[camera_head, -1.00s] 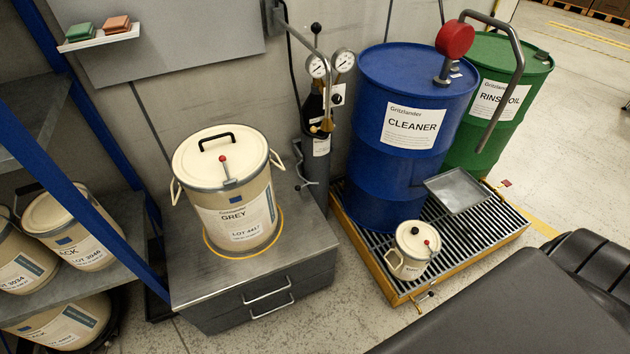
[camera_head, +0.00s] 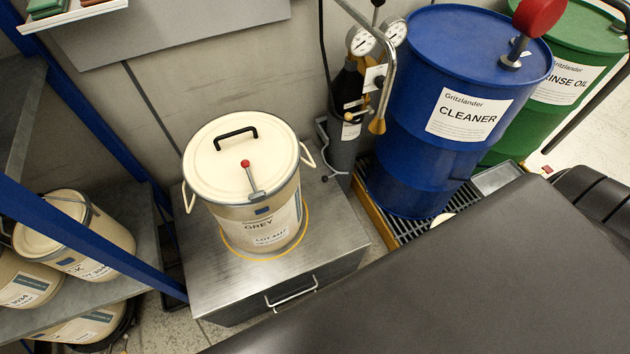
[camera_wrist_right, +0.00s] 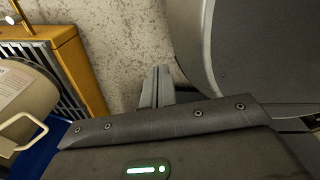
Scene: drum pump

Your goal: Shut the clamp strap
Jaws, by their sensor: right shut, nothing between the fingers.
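A cream pail labelled GREY (camera_head: 258,215) stands upright with its lid on, on a metal cabinet. A grey clamp strap (camera_head: 222,203) runs around the lid rim. Its lever with a red knob (camera_head: 250,177) sticks up at the front of the rim; I cannot tell how far the strap is closed. A smaller cream pail (camera_head: 443,218) on the grating is nearly all hidden behind my dark right arm. My right gripper (camera_wrist_right: 157,88) shows in the right wrist view, shut and empty, above bare floor. My left gripper is not in view.
The metal cabinet (camera_head: 208,290) has free top around the pail. A blue CLEANER drum (camera_head: 455,120) and a green drum (camera_head: 565,85) stand at right. The yellow-edged spill pallet also shows in the wrist view (camera_wrist_right: 68,55). A gauge stand (camera_head: 350,110) is behind; shelves with pails are left.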

